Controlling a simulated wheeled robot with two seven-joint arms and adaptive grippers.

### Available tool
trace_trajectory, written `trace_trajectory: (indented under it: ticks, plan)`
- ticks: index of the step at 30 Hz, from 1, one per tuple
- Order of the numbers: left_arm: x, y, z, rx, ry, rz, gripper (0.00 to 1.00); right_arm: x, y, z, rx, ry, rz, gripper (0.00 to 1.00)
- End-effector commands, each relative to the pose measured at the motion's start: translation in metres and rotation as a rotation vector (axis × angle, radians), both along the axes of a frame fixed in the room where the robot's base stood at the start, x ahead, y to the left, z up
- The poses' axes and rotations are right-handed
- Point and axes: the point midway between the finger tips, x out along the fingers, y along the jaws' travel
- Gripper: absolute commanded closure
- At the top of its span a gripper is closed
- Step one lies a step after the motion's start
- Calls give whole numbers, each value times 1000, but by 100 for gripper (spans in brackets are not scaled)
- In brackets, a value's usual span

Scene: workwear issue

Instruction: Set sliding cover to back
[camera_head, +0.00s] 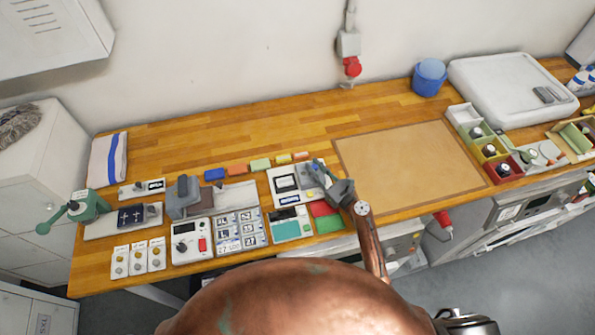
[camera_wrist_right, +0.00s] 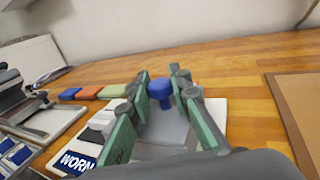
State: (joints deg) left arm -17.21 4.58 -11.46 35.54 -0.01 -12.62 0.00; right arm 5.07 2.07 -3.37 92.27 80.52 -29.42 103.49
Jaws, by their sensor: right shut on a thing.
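A white panel (camera_head: 275,173) lies on the wooden bench, with dark-framed label windows on its left half. In the right wrist view one label reads "WORN" (camera_wrist_right: 78,162). The grey sliding cover (camera_wrist_right: 165,130) lies on the right part of this panel and carries a blue knob (camera_wrist_right: 159,89). My right gripper (camera_head: 319,170) reaches over the panel's right side and is shut on the blue knob, with its green-faced fingers on either side. The gripper hides much of the cover in the head view. My left gripper is not in view.
Coloured blocks (camera_head: 237,169) lie in a row behind the panel. A small device with a red switch (camera_head: 202,245) and number cards stand left. A red and green pad (camera_head: 328,223) lies in front. A brown mat (camera_head: 410,165) lies flat and clear at right.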

Motion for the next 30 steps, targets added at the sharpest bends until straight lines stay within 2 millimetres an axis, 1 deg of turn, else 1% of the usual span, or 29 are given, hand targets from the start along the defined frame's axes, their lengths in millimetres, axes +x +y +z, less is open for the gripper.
trace_trajectory:
  ticks: [1, 3, 6, 13, 14, 21, 30]
  plan:
    - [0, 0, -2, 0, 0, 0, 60, 1, -8, -3, -2, 2, -1, 100]
    - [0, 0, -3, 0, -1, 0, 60, 3, -15, -2, -1, 2, 0, 100]
    - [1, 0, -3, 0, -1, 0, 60, 3, -19, -1, 0, 2, -1, 100]
    - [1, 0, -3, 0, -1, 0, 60, 3, -22, -1, -1, 2, -5, 100]
    - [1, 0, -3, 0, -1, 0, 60, 4, -22, -1, -1, 2, -6, 81]
    - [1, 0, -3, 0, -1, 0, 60, 4, -20, -1, -1, 2, -4, 64]
    - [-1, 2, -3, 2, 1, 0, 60, 2, -19, -1, 0, 1, 0, 64]
